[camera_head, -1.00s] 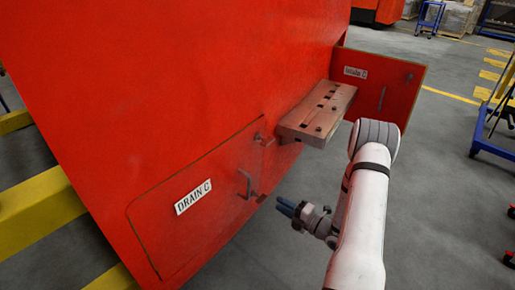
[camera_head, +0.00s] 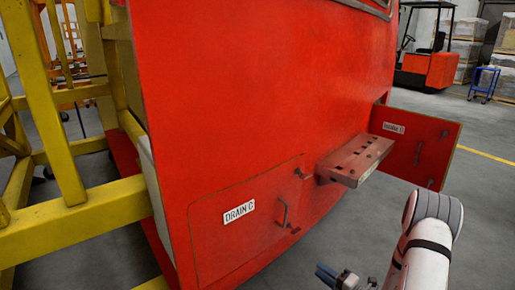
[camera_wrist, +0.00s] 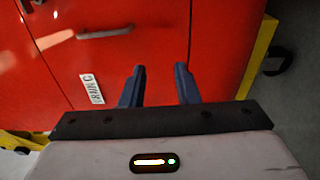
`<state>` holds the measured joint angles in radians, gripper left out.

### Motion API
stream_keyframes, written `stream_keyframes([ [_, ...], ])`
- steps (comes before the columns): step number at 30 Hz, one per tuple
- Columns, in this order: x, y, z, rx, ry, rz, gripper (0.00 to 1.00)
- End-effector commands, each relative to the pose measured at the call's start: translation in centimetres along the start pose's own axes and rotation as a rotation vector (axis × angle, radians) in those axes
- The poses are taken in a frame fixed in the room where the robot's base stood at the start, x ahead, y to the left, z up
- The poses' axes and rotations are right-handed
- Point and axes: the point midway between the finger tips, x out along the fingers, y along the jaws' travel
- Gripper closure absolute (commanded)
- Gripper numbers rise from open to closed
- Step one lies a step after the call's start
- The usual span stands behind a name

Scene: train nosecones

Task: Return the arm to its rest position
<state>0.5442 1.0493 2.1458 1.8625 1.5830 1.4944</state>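My gripper (camera_head: 327,274) is at the bottom of the head view, with my white arm to its right. In the wrist view my gripper (camera_wrist: 160,84) shows two dark blue fingers standing apart, with nothing between them. Beyond the fingers is the red nosecone, with the DRAIN C label (camera_wrist: 92,89) and a handle (camera_wrist: 105,33). In the head view the drain panel (camera_head: 245,240) sits flush in the nosecone (camera_head: 250,100) and looks shut. The gripper is apart from the panel.
A brown step (camera_head: 355,158) juts from the nosecone. Behind it an open red flap (camera_head: 420,145) sticks out to the right. A yellow frame (camera_head: 80,220) stands at the left. A forklift (camera_head: 428,62) and a blue cart (camera_head: 484,84) are far back. Grey floor at the right is clear.

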Motion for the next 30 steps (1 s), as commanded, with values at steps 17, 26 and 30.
stream_keyframes([
  [17,2.5,11.4,-8.2,-0.549,0.473,0.006,0.72],
  [26,-0.2,19.7,-16.8,-1.221,0.995,0.113,0.72],
  [30,-2.8,22.5,-19.6,-1.553,1.246,0.204,0.72],
])
